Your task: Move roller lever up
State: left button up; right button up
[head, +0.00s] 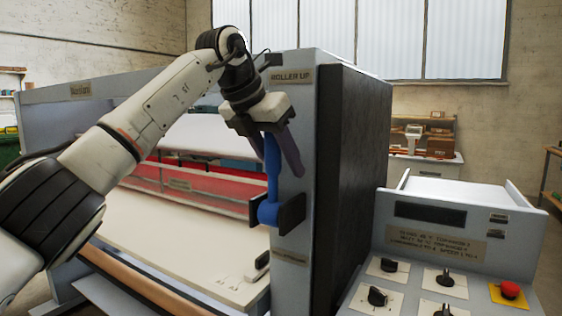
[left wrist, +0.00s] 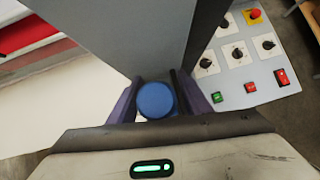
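The roller lever (head: 272,175) is blue and stands roughly upright on the machine's right end post, rising from a round hub in a dark bracket (head: 292,211). A "ROLLER UP" plate (head: 290,77) is above it; a lower plate (head: 290,257) is too small to read. My left gripper (head: 277,160) comes down over the lever's upper part, one finger on each side. It looks open, with the lever between the fingers. In the left wrist view the lever's round blue end (left wrist: 156,100) sits between the fingertips. Contact is hard to tell. My right gripper is not in view.
A control panel (head: 429,268) with black knobs and a red stop button (head: 510,290) stands to the right. The laminator's dark side panel (head: 350,180) is just right of the post. A pale feed table (head: 180,240) and red roller section (head: 180,182) lie left.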

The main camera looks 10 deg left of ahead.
aim_at(267, 136)
pick_arm(q)
jog(key=shift+s, duration=0.1)
jog(key=v, duration=1)
jog(key=shift+a+r, duration=0.1)
jog(key=shift+s, duration=0.1)
